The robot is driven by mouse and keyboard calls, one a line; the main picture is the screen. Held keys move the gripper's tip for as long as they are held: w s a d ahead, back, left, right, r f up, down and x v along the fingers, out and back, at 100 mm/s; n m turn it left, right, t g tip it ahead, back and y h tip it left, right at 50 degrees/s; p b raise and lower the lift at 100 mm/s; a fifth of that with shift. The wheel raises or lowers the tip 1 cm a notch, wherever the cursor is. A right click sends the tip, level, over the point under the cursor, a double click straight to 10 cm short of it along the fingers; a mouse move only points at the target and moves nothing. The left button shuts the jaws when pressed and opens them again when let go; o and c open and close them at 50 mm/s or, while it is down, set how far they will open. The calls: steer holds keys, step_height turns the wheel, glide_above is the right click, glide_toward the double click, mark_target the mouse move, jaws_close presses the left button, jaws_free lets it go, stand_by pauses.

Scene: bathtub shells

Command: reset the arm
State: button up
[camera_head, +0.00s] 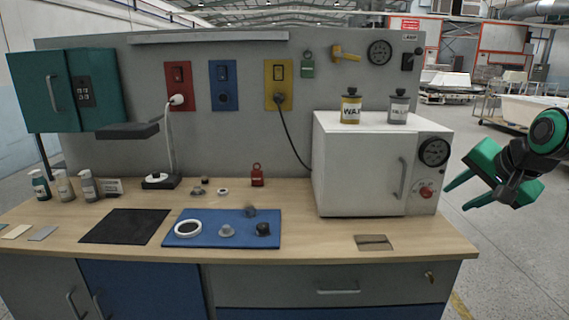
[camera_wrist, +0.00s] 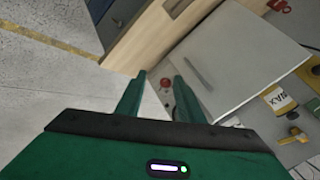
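My gripper (camera_head: 462,195) is at the right of the head view, in the air beside the right end of the workbench (camera_head: 330,253). Its green fingers point left toward the white oven-like box (camera_head: 360,175) and stand apart, with nothing between them. In the wrist view my gripper (camera_wrist: 158,85) also shows two green fingers with a gap. The white box (camera_wrist: 235,60) lies beyond the fingertips there, tilted in the picture. The gripper touches nothing that I can see.
Two labelled jars (camera_head: 350,107) (camera_head: 397,107) stand on the box. A blue mat (camera_head: 210,240) holds several small parts, with a black mat (camera_head: 125,226) beside it. A green cabinet (camera_head: 85,90) hangs at left. Open floor (camera_head: 510,255) lies right of the bench.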

steer(key=s+f+n+g, duration=0.2)
steer(key=s+f+g, duration=0.2)
steer(key=s, duration=0.9)
steer(key=s+f+n+g, duration=0.2)
steer(key=s+f+g, duration=0.2)
steer(key=s+f, duration=0.7)
steer(key=s+d, duration=0.1)
steer(key=s, duration=0.2)
steer(key=shift+g, duration=0.4)
steer(key=shift+w+f, duration=0.25)
steer(key=shift+w, duration=0.3)
